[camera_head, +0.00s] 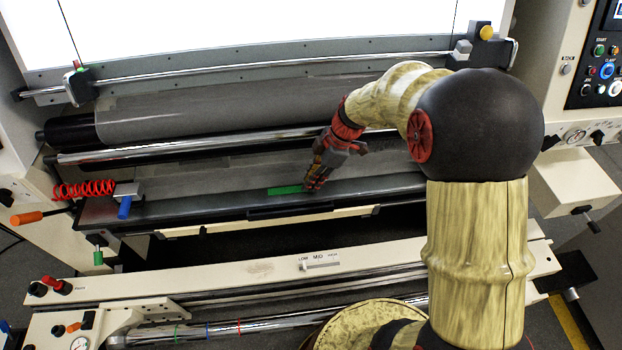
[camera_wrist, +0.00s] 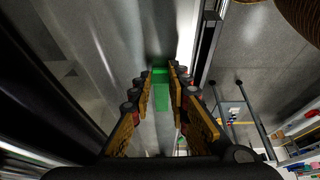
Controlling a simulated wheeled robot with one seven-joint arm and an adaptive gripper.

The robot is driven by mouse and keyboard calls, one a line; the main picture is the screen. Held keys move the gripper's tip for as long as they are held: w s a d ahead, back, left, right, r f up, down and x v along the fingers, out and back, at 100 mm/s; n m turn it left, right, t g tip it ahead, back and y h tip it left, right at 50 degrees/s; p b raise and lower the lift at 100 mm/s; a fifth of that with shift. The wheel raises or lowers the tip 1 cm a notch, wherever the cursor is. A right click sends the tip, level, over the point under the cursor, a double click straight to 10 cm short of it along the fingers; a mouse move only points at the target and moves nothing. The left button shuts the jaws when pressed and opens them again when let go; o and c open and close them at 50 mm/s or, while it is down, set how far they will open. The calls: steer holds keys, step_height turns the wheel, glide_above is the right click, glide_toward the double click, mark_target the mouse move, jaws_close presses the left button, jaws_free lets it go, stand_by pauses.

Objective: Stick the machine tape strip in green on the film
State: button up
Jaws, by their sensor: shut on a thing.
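The green tape strip (camera_head: 285,190) extends left from my gripper (camera_head: 312,187) at the front edge of the grey film (camera_head: 215,173). In the wrist view the strip (camera_wrist: 163,88) runs between the fingers of my gripper (camera_wrist: 166,69). The gripper is shut on one end of the strip. The strip looks flat and level, close over the film and the dark ledge; I cannot tell whether it touches the film. The fingers partly hide the held end.
Steel rollers (camera_head: 185,147) cross the machine behind the strip, with a bright backlit panel (camera_head: 250,30) above. A red coiled hose (camera_head: 84,189) and blue-handled tool (camera_head: 124,207) sit at the ledge's left end. A cream beam (camera_head: 215,275) lies in front.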

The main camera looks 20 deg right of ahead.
steer(key=o, duration=0.8)
steer(key=v, duration=1.2)
